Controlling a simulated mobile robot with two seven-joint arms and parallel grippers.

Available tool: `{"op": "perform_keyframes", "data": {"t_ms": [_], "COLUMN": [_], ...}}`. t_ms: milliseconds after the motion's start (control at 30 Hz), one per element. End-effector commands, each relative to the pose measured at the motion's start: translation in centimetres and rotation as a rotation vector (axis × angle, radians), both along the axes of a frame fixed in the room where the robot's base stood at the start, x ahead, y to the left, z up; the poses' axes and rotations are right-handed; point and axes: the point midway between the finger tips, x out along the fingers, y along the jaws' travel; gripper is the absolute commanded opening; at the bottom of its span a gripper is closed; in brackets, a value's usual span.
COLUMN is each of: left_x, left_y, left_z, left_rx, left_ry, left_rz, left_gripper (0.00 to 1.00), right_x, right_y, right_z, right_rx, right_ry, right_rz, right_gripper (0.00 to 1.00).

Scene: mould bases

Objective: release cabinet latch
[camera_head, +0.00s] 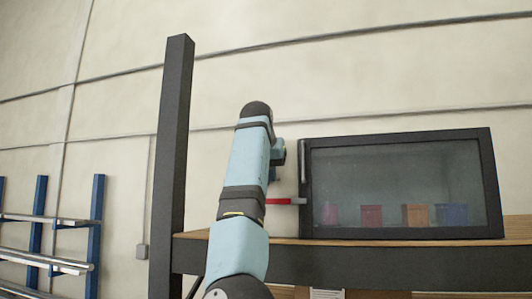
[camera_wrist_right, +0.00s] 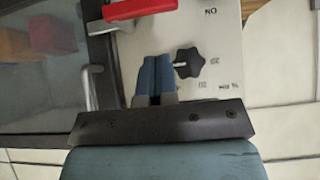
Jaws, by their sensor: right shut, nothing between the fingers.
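The cabinet (camera_head: 400,238) has a dark frame and a closed-looking glass door (camera_head: 400,170). A red latch handle (camera_head: 280,201) lies roughly level at its left side. In the right wrist view the red handle (camera_wrist_right: 140,8) is at the top edge, partly cut off, on a pale panel (camera_wrist_right: 222,45). My right gripper (camera_wrist_right: 155,58) has its two blue fingers together and empty. They appear below the red handle, apart from it in the picture, and left of a black star knob (camera_wrist_right: 190,62). In the head view my arm hides these fingers. My left gripper is not in view.
A metal door handle (camera_wrist_right: 91,88) stands left of the fingers. Several coloured boxes (camera_head: 371,215) sit behind the glass. The cabinet stands on a wooden bench (camera_head: 190,236) with a dark post (camera_head: 172,150) at left. A blue rack with metal bars (camera_head: 97,235) stands further left.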

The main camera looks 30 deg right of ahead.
Motion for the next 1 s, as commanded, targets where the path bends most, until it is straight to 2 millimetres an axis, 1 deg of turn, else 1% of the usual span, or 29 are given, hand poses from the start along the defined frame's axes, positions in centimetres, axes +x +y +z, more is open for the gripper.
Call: {"op": "perform_keyframes", "data": {"t_ms": [33, 100, 300, 500, 767, 1000], "left_x": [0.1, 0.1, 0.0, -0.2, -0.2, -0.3], "left_y": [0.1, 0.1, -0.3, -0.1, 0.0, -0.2], "left_z": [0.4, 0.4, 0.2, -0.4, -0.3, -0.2], "left_rx": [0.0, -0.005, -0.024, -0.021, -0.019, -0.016], "left_ry": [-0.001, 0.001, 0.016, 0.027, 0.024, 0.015], "left_rz": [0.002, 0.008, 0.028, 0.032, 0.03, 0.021], "left_gripper": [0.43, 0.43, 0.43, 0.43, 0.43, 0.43], "right_x": [0.1, 0.1, 0.0, -0.1, -0.1, -0.5], "right_y": [0.0, 0.0, 0.0, 0.0, -0.1, -0.9], "right_z": [-0.8, -1.9, -3.7, -4.0, -4.0, -4.3], "right_rx": [0.002, 0.001, 0.001, 0.0, 0.0, -0.023], "right_ry": [0.001, 0.0, 0.0, -0.001, 0.001, 0.026], "right_rz": [-0.001, -0.001, -0.001, -0.001, -0.001, -0.002], "right_gripper": [0.0, 0.0, 0.0, 0.0, 0.0, 0.0]}}
